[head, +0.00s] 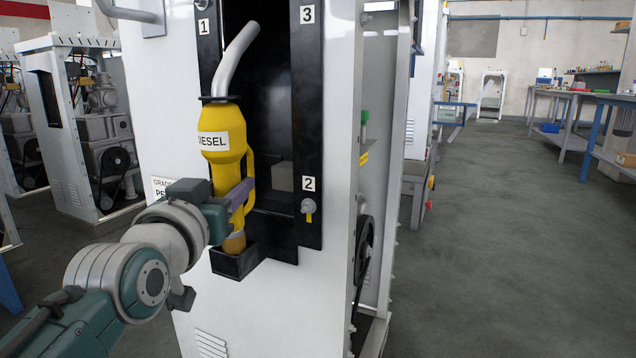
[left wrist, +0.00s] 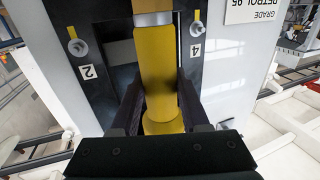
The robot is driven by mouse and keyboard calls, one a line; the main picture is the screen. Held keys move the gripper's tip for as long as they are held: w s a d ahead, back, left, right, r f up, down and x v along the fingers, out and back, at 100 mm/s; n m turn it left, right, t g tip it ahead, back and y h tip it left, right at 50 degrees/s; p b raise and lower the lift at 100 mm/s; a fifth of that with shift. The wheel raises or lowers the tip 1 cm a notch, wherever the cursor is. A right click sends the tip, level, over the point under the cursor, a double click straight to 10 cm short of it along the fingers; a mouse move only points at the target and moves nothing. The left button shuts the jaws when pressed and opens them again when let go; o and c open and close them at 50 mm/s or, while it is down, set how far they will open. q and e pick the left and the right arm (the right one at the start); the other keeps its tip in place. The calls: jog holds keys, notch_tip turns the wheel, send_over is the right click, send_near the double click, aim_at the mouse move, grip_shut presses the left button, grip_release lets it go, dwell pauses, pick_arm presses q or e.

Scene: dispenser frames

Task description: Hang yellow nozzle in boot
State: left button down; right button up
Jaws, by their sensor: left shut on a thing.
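The yellow nozzle (head: 222,150) with a DIESEL label stands roughly upright in front of the dispenser's black panel, its grey bent spout (head: 235,58) pointing up. Its lower end is at the mouth of the black boot (head: 232,264); I cannot tell how deep it sits or whether it touches. My left gripper (head: 240,196) is shut on the nozzle's lower part. In the left wrist view the fingers (left wrist: 158,108) flank the yellow body (left wrist: 155,60), and the boot is not clearly visible. My right gripper is not in view.
The white dispenser cabinet (head: 300,300) has a dark recess (head: 275,100) and pegs at labels 1, 2 and 3 (head: 307,15). A small grey peg with a yellow tag (head: 308,207) is right of the nozzle. Open floor (head: 480,250) and workbenches (head: 585,100) lie right.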

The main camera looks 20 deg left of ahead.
pick_arm(q)
jog(key=shift+f+b, duration=0.75)
jog(key=shift+f, duration=0.1)
jog(key=shift+c, duration=2.2)
grip_release()
jog(key=shift+w, duration=0.1)
jog(key=shift+o, duration=0.6)
jog(key=shift+f, duration=0.25)
jog(key=shift+s+r+p, duration=0.15)
jog(key=shift+s+p, duration=0.15)
jog(key=shift+s, duration=0.05)
jog(key=p+v, duration=0.3)
jog(key=v, duration=0.6)
jog(key=shift+s+p, duration=0.15)
jog(key=shift+p, duration=0.15)
